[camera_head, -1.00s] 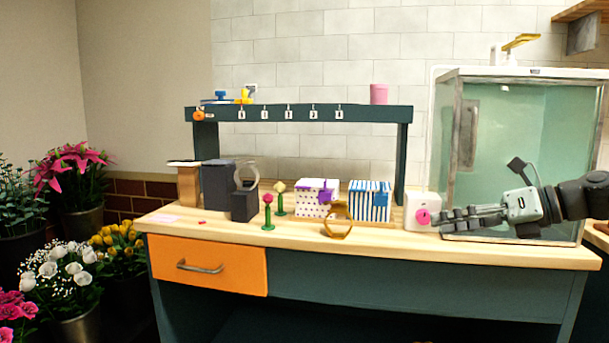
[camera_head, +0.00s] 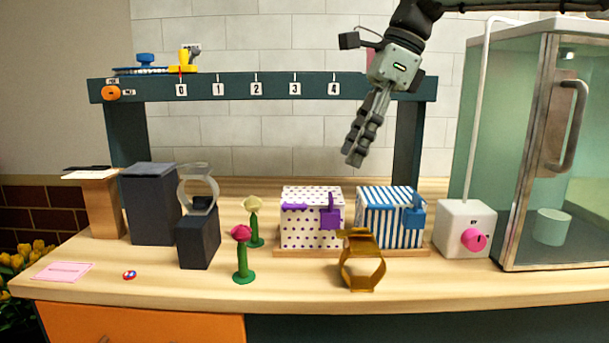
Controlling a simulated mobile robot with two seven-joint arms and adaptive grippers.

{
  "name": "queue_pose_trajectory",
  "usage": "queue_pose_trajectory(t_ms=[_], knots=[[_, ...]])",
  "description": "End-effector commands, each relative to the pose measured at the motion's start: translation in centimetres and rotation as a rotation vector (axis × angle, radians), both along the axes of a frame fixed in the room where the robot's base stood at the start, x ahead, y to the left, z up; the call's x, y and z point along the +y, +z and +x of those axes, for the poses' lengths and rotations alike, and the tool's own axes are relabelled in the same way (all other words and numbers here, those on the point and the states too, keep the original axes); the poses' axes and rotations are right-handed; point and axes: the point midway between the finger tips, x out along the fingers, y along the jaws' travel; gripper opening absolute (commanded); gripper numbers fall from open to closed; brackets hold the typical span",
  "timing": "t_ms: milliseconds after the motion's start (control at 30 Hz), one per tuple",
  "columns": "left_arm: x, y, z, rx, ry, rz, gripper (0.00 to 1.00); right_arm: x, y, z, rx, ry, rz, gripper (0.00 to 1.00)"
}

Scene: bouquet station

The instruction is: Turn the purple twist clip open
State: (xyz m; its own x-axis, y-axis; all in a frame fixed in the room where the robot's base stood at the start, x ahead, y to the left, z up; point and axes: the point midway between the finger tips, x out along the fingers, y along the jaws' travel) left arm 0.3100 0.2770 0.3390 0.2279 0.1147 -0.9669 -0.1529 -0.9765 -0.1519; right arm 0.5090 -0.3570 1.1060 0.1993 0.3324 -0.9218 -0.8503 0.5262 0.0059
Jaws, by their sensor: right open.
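The purple twist clip (camera_head: 331,214) sits on the front right of a white box with purple dots (camera_head: 305,233). My left gripper is out of view.
A blue-striped box (camera_head: 388,230) with a blue clip (camera_head: 413,214) stands close on the right. A gold ring-shaped stand (camera_head: 361,273) is in front. Two flowers (camera_head: 242,262) stand at left. A white box with a pink knob (camera_head: 473,239) and a glass cabinet (camera_head: 540,130) are at right.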

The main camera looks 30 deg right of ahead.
Motion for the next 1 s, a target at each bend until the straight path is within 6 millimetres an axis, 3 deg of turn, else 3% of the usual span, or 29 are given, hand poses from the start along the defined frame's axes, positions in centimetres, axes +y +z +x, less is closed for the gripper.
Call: queue_pose_trajectory(t_ms=[167,300,600,933,1000], knots=[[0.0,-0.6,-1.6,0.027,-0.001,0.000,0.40,0.4,-1.0,0.1,0.005,0.006,-0.010,0.50],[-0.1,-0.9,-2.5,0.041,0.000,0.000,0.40,1.1,-3.2,0.5,0.006,0.005,-0.010,0.50],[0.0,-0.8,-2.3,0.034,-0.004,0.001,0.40,2.3,-6.7,1.3,0.004,0.004,-0.009,0.50],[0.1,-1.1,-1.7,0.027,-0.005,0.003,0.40,2.5,-7.1,1.4,0.001,0.003,-0.009,0.50],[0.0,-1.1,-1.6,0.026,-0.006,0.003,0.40,2.5,-7.1,1.4,0.001,0.003,-0.009,0.43]])
